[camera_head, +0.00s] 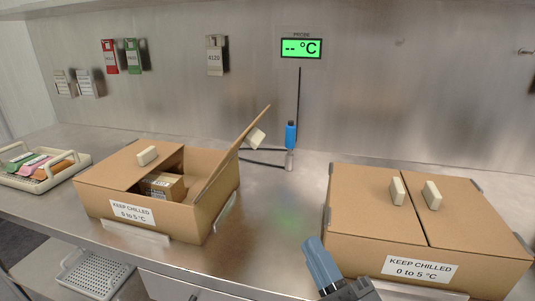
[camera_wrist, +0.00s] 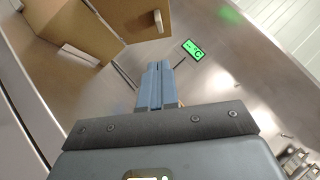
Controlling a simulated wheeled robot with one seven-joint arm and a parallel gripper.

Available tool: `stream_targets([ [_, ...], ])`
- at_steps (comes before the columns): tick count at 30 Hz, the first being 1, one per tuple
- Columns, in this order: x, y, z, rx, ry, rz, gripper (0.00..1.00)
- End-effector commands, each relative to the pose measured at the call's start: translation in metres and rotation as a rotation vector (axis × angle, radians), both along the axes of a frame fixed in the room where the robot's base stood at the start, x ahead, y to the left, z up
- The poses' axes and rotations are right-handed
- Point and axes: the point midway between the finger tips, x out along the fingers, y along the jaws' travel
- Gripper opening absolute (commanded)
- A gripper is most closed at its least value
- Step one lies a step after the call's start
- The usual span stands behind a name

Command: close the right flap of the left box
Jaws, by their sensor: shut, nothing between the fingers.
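A small carton (camera_head: 163,186) shows inside. My gripper (camera_head: 320,262) is shut and empty, in front of and to the right of the left box, apart from it. In the wrist view my gripper (camera_wrist: 158,85) points toward the wall, with the right flap (camera_wrist: 135,18) at upper left.
The right box (camera_head: 425,225) has both flaps closed. A blue-handled probe (camera_head: 291,135) stands at the back between the boxes, under a green display (camera_head: 301,48). A tray of coloured items (camera_head: 40,165) sits at far left.

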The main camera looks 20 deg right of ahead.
Motion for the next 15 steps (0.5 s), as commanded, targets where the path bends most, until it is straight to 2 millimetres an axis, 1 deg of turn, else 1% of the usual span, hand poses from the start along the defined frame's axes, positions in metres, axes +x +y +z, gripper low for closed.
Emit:
stream_targets([
  [5,0.017,0.001,0.009,0.003,-0.003,0.001,0.00],
  [15,0.076,0.004,0.036,0.000,-0.003,0.000,0.00],
])
